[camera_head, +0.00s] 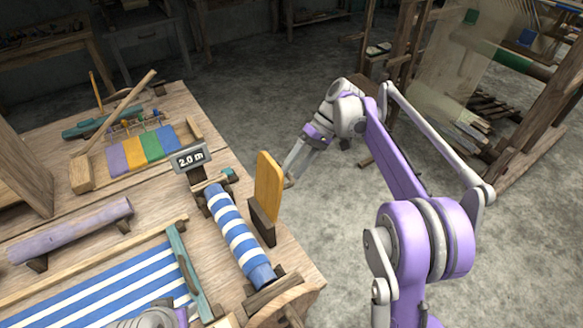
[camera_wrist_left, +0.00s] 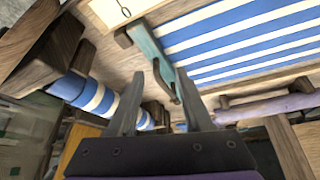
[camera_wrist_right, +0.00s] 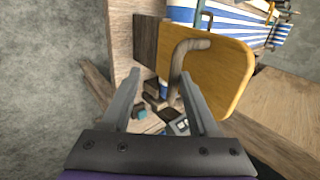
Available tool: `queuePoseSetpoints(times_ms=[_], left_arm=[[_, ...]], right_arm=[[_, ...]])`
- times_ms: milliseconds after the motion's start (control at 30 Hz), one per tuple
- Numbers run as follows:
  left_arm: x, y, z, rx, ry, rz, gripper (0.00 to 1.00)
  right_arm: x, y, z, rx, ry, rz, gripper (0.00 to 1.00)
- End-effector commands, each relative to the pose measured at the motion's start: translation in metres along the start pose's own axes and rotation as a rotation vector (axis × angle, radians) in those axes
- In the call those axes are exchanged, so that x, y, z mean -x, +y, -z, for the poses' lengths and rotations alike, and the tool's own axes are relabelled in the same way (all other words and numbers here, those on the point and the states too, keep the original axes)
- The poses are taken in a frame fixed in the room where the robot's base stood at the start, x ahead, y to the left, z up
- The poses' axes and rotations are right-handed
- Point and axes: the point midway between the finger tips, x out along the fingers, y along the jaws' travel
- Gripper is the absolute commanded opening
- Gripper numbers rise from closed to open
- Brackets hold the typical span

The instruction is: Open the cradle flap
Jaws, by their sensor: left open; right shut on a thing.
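The cradle flap (camera_head: 268,188) is a yellow-orange board standing upright on a dark wooden block at the table's right edge, beside the blue-and-white striped roll (camera_head: 238,235). In the right wrist view the flap (camera_wrist_right: 222,70) fills the upper right, with a bent brown handle (camera_wrist_right: 189,46) on its face. My right gripper (camera_head: 289,177) is at the flap's outer side, its jaws shut on the handle, though part of the contact is hard to see. My left gripper (camera_wrist_left: 157,68) is open and empty, near a teal bar (camera_wrist_left: 150,55); its fingers are not clearly shown in the head view.
Striped cloth (camera_head: 105,290) lies at the table's front left. Open floor (camera_head: 340,260) lies right of the table, with a loom frame behind.

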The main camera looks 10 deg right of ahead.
Motion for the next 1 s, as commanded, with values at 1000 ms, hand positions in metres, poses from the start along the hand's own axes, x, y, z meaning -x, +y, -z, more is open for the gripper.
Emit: queuePoseSetpoints(times_ms=[1000], left_arm=[[0.012, 0.000, 0.013, 0.000, 0.011, 0.000, 0.50]], right_arm=[[0.096, -0.003, 0.000, 0.000, 0.000, -0.001, 0.47]])
